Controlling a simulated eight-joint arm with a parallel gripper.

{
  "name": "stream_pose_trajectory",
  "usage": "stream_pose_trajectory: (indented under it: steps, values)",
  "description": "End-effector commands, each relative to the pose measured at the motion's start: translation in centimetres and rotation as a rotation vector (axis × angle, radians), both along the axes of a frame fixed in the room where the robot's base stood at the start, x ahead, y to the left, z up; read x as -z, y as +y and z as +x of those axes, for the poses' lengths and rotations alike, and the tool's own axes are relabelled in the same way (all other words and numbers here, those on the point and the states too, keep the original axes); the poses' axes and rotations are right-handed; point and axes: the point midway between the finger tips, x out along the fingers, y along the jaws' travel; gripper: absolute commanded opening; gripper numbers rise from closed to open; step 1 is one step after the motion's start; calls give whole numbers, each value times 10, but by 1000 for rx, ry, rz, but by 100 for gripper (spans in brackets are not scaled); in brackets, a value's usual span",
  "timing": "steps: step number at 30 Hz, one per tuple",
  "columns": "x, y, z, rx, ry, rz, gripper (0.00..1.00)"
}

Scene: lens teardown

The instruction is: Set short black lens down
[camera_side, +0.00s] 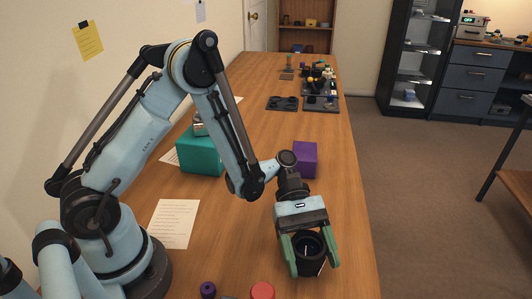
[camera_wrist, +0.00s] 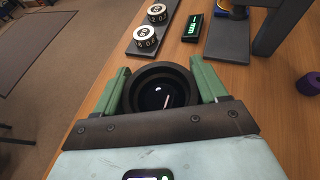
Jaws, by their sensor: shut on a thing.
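The short black lens (camera_side: 308,246) is a dark, wide ring-shaped barrel. My gripper (camera_side: 309,262) is shut on it, with a green finger on each side, over the right front part of the wooden table (camera_side: 262,135). In the wrist view the lens (camera_wrist: 160,90) sits between the two green fingers of my gripper (camera_wrist: 161,84), with its glass facing the camera. The underside of the lens is hidden, so I cannot tell whether it touches the table.
A teal block (camera_side: 200,156) and a purple block (camera_side: 305,160) stand behind my gripper. A red round piece (camera_side: 262,290) and a small purple piece (camera_side: 208,289) are at the front. The wrist view shows two numbered dials (camera_wrist: 148,38) and a green-lit display (camera_wrist: 193,28).

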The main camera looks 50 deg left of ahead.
Motion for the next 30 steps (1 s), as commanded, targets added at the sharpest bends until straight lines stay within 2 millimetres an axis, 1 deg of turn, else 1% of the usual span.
stream_pose_trajectory:
  steps: [1,2,6,7,15,17,20,25,30]
  values:
    - [0,0,0,0,0,-1,32]
    - [0,0,0,0,0,-1,75]
    - [0,0,0,0,0,-1,96]
    - [0,0,0,0,0,-1,100]
    - [-1,2,1,-1,0,1,100]
    - [-2,5,2,-2,0,1,100]
    - [-7,16,7,-4,0,1,100]
    - [-21,46,19,-7,0,0,100]
    - [-47,43,17,0,0,0,100]
